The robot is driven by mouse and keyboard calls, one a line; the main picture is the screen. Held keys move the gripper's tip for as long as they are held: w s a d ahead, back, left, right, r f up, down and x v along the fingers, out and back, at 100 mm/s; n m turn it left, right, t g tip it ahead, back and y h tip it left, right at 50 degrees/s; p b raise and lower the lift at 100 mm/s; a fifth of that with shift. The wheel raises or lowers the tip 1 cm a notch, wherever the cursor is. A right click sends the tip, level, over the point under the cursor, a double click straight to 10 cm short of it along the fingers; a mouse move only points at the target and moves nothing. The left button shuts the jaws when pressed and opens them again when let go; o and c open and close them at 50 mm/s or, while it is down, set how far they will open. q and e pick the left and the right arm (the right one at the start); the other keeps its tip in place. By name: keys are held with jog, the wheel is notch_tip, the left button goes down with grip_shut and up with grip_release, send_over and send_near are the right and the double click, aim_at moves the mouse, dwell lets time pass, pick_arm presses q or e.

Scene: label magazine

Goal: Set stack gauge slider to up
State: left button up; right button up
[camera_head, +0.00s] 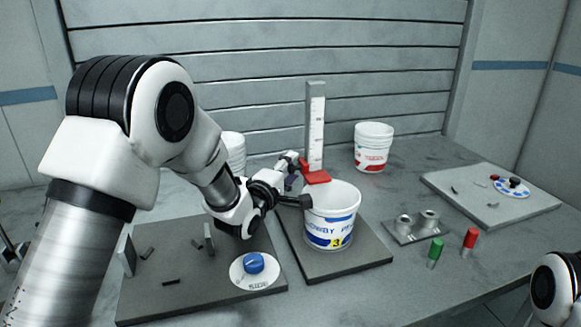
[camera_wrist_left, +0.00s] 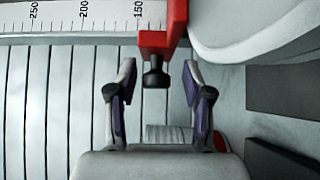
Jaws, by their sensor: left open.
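The stack gauge (camera_head: 316,130) is an upright grey post with a white scale, standing behind the white bucket. Its red slider (camera_head: 317,177) sits low on the post, near the bucket's rim. In the left wrist view the slider (camera_wrist_left: 162,42) shows as a red block with a black knob (camera_wrist_left: 156,78), beside the numbered scale (camera_wrist_left: 70,14). My left gripper (camera_head: 299,163) is beside the slider; in the wrist view its two fingers (camera_wrist_left: 159,68) are open, one on each side of the knob, with gaps showing. My right gripper is out of view.
A white bucket (camera_head: 333,225) stands on a dark plate right in front of the gauge. A dark board (camera_head: 200,300) holds a blue knob (camera_head: 254,263). Another bucket (camera_head: 373,150), a grey fixture (camera_head: 419,226), green and red cylinders (camera_head: 471,238) and a pale board (camera_head: 490,215) lie right.

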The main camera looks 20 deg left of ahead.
pick_arm(q)
jog(key=shift+s+d+r, duration=0.1)
jog(key=shift+r, duration=0.1)
jog(key=shift+s, duration=0.1)
jog(key=shift+c, duration=1.1)
grip_shut()
notch_tip(320, 180, up, 19)
jog(key=p, duration=1.1)
jog(key=shift+o, duration=1.1)
grip_release()
jog(key=shift+r, duration=0.1)
